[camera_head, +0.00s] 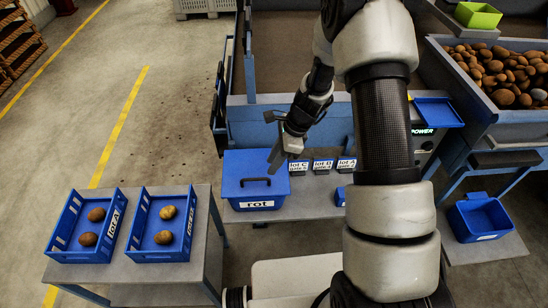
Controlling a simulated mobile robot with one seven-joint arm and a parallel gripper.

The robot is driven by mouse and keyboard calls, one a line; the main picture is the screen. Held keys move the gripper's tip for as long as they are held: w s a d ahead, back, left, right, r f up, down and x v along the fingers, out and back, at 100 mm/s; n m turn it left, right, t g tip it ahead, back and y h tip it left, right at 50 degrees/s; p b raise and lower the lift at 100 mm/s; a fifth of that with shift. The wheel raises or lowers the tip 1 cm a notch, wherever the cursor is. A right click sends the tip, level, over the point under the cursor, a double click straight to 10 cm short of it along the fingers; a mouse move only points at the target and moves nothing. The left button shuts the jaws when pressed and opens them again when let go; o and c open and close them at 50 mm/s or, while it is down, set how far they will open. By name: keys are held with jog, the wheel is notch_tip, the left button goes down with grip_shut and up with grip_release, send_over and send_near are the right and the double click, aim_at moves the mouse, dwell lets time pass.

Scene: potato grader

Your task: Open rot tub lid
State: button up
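The rot tub (258,204) is a blue box with a white "rot" label on its front, standing on the grey bench. Its blue lid (240,166) lies flat over the top, closed, with a black bar handle (255,181) in the middle. My gripper (276,158) points down over the right rear part of the lid, to the right of and behind the handle in the picture. It looks apart from the handle. Its fingers are small and dark, and I cannot tell their gap or their exact height over the lid.
Labelled grey blocks (322,166) for lots A, B and C stand right of the tub. Two blue crates with potatoes, one at far left (60,243) and one beside it (138,242), sit on a left table. A potato-filled hopper (500,116) and blue bin (466,222) are right.

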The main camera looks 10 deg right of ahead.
aim_at(263, 179)
jog(key=shift+b+x, duration=3.15)
jog(key=shift+x, duration=1.7)
jog(key=shift+s, duration=0.1)
jog(key=shift+c, duration=0.3)
grip_shut()
